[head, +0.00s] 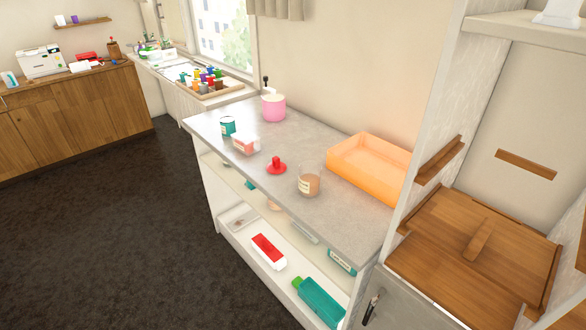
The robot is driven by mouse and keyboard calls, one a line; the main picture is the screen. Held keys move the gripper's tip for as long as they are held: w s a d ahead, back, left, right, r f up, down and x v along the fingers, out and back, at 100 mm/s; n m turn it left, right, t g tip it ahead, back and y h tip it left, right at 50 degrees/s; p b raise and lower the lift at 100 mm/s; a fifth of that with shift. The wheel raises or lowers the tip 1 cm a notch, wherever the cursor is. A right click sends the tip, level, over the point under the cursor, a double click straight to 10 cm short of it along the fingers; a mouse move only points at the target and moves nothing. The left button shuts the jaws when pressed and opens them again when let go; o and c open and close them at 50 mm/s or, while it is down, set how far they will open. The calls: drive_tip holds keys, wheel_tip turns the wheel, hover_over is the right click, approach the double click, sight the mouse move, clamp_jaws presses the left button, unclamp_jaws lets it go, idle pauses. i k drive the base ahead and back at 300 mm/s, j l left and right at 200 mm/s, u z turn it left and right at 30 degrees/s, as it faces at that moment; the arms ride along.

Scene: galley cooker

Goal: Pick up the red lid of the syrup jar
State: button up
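The red lid (276,168) lies on the grey counter top, knob up, near the counter's front edge. The syrup jar (309,182) seems to be the clear jar with brownish contents and a pale label, standing open just right of the lid. The lid and the jar are apart. My gripper is not in view.
On the counter (225,158) stand a teal tin (228,126), a white and red tub (245,144), a pink pot (273,108) and an orange tray (370,165) along the wall. Shelves below hold a red and white carton (268,251) and a green bottle (320,302). The dark floor at left is clear.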

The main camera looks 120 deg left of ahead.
sight(276, 167)
drive_tip(key=u, duration=3)
